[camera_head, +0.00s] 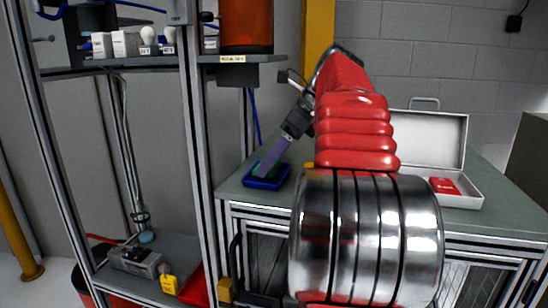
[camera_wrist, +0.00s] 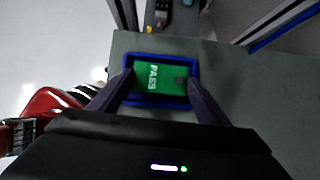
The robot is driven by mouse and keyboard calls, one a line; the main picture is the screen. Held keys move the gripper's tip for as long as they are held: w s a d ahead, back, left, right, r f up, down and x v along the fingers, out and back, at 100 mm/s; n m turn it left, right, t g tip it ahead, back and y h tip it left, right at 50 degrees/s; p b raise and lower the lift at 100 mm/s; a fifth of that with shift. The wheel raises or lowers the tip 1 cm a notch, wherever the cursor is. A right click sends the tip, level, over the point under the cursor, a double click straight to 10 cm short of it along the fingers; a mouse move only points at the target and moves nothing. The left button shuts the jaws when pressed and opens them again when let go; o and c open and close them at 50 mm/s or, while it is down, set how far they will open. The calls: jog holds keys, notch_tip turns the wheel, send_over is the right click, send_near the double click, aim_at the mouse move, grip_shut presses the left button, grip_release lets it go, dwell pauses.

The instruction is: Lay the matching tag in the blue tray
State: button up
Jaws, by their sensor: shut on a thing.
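A green tag marked PASS (camera_wrist: 160,78) is between the fingers of my gripper (camera_wrist: 159,82), which is shut on it. The tag lies flat-looking within the outline of the blue tray (camera_wrist: 160,57); whether it touches the tray floor I cannot tell. In the head view, my gripper (camera_head: 270,162) reaches down into the blue tray (camera_head: 268,185), which sits on the left part of the grey bench top. Only a bit of green shows there beside the fingers. A red tag (camera_head: 444,185) lies in the open white case at right.
The open white case (camera_head: 462,201) stands on the bench (camera_head: 235,189) right of my arm. A metal-framed rack (camera_head: 193,150) with a shelf of small items and an orange cylinder (camera_head: 246,25) stands left of the tray.

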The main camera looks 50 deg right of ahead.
jog(key=shift+f, duration=0.45)
jog(key=o, duration=1.3)
jog(key=shift+c, duration=0.2)
jog(key=shift+r, duration=0.55)
jog(key=v, duration=1.2)
